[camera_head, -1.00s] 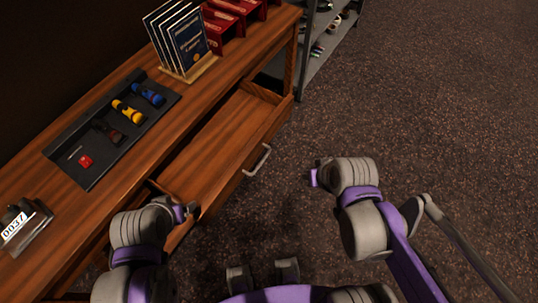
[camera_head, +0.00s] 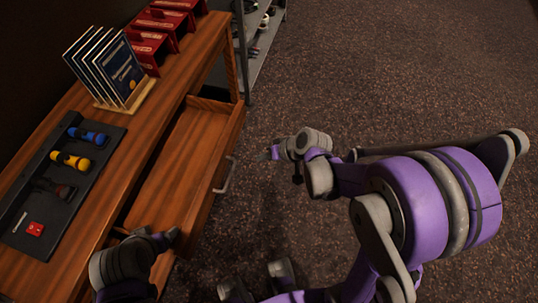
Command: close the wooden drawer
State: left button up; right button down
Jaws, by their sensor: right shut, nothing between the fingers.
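The wooden drawer (camera_head: 176,165) stands pulled out from the wooden desk, and its inside looks empty. Its metal handle (camera_head: 227,176) is on the front face, towards the right. My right gripper (camera_head: 268,154) is shut and empty. It is to the right of the drawer front, a short way from the handle and apart from it in the picture. My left gripper (camera_head: 168,236) is at the near left end of the drawer and covers part of it. Its fingers are too small and turned away to tell whether they are open, or whether it touches the drawer.
On the desk top (camera_head: 122,165) lie a black tray (camera_head: 88,188) with blue, yellow and dark torch-like items, a rack of books (camera_head: 105,68) and red boxes (camera_head: 150,38). A grey shelf (camera_head: 254,68) stands beyond. The floor (camera_head: 400,80) at right is clear.

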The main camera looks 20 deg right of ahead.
jog(key=w+a+f, duration=0.2)
jog(key=a, duration=0.3)
jog(key=shift+w+a+f, duration=0.25)
jog(key=shift+a+f, duration=0.1)
jog(key=shift+f, duration=0.05)
pick_arm(q)
jog(key=f+b, duration=0.2)
jog(key=shift+s+f, duration=0.2)
jog(key=shift+f, duration=0.1)
pick_arm(e)
send_over(181, 152)
jog(key=d, duration=0.1)
jog(key=shift+s, duration=0.35)
jog(key=shift+w+a, duration=0.35)
jog(key=shift+a, duration=0.15)
pick_arm(q)
jog(key=shift+s, duration=0.1)
pick_arm(e)
jog(key=shift+w+a+r, duration=0.1)
pick_arm(q)
jog(key=shift+d, duration=0.1)
